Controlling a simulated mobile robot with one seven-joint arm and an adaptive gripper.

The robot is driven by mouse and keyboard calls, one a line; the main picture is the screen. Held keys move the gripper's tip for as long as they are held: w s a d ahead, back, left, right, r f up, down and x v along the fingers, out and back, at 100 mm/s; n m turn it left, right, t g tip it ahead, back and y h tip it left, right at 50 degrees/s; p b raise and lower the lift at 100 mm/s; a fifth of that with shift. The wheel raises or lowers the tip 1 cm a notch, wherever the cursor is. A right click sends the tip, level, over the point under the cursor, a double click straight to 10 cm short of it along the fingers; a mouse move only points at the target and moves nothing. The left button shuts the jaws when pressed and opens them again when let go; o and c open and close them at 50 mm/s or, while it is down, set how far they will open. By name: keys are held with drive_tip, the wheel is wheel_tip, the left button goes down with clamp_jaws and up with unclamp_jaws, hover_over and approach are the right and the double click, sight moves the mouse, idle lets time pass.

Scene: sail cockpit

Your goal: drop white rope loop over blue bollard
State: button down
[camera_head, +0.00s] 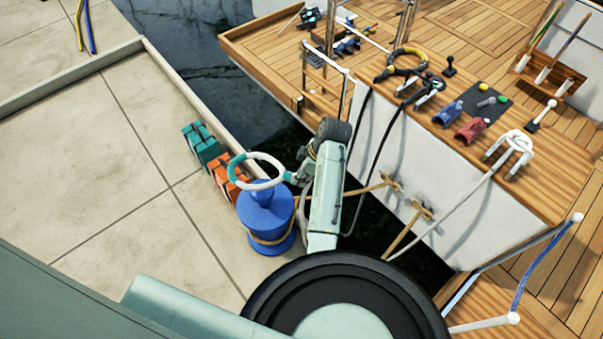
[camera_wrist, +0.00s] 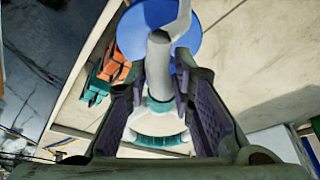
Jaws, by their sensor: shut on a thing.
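The white rope loop (camera_head: 240,160) has teal sections and hangs in the air at the top of the blue bollard (camera_head: 266,212). In the head view its near edge crosses in front of the bollard's top, and pale paving shows through the ring. I cannot tell whether it is around the top or only above it. My gripper (camera_head: 293,176) is right of the loop and shut on its grip end. In the wrist view the white piece (camera_wrist: 159,68) stands between my fingers (camera_wrist: 160,105), with the blue bollard (camera_wrist: 196,36) beyond it.
Tan rope is wound around the bollard's lower part. Teal (camera_head: 201,145) and orange (camera_head: 229,176) blocks stand behind it on the quay edge. Dark water lies between the quay and the wooden boat deck (camera_head: 262,45). Mooring lines run from cleats (camera_head: 391,181) on the white hull. The paving to the left is clear.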

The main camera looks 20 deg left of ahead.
wheel_tip(320, 180, down, 2)
wheel_tip(320, 180, down, 18)
drive_tip(key=b, duration=1.1)
drive_tip(key=shift+r+b, duration=0.15)
drive_tip(key=shift+b, duration=0.25)
idle(0.4)
drive_tip(key=c, duration=1.3)
unclamp_jaws()
drive_tip(key=v, duration=1.2)
